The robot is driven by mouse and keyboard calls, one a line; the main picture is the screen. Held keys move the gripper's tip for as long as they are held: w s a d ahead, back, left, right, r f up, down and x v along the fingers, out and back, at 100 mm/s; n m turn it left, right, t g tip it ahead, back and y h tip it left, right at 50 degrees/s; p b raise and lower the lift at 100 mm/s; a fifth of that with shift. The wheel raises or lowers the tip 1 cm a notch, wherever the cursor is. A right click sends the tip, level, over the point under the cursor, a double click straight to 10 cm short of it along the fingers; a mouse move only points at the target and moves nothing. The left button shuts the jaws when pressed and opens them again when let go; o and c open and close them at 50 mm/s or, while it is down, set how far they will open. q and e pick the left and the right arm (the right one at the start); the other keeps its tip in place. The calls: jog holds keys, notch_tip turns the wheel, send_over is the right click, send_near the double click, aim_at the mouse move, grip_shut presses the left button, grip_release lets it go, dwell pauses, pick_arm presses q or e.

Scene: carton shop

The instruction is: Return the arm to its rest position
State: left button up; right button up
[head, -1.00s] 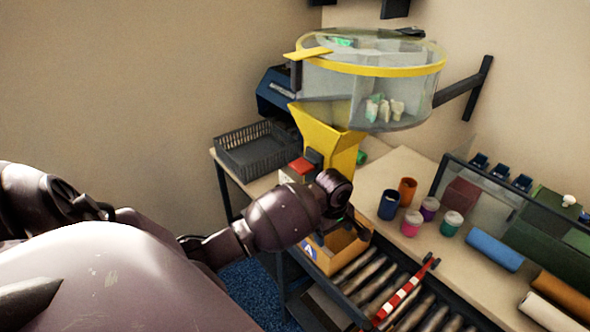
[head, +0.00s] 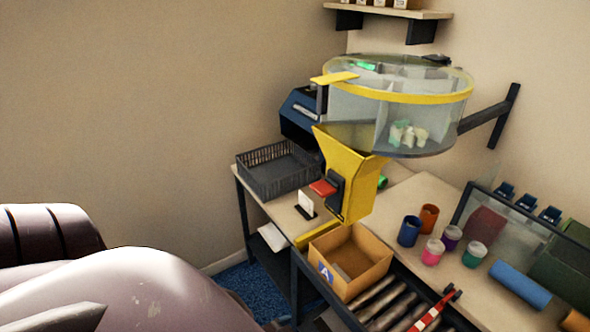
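Neither of my grippers shows in the head view. Only dark, rounded parts of my own arm and body fill the lower left, and the arm's end is out of the picture. An open carton (head: 349,262) with a blue "A" label stands at the upper end of the roller conveyor (head: 385,303), below the yellow chute (head: 349,177). No arm part touches the carton.
A clear round bin with a yellow rim (head: 398,97) stands above the chute. A grey basket (head: 277,170) sits on the left bench. Several paint pots, one being orange (head: 428,218), and a blue roll (head: 520,286) lie right. A red-and-white bar (head: 432,312) crosses the rollers.

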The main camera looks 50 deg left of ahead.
pick_arm(q)
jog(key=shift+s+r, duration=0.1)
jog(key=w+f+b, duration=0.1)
jog(key=b, duration=0.2)
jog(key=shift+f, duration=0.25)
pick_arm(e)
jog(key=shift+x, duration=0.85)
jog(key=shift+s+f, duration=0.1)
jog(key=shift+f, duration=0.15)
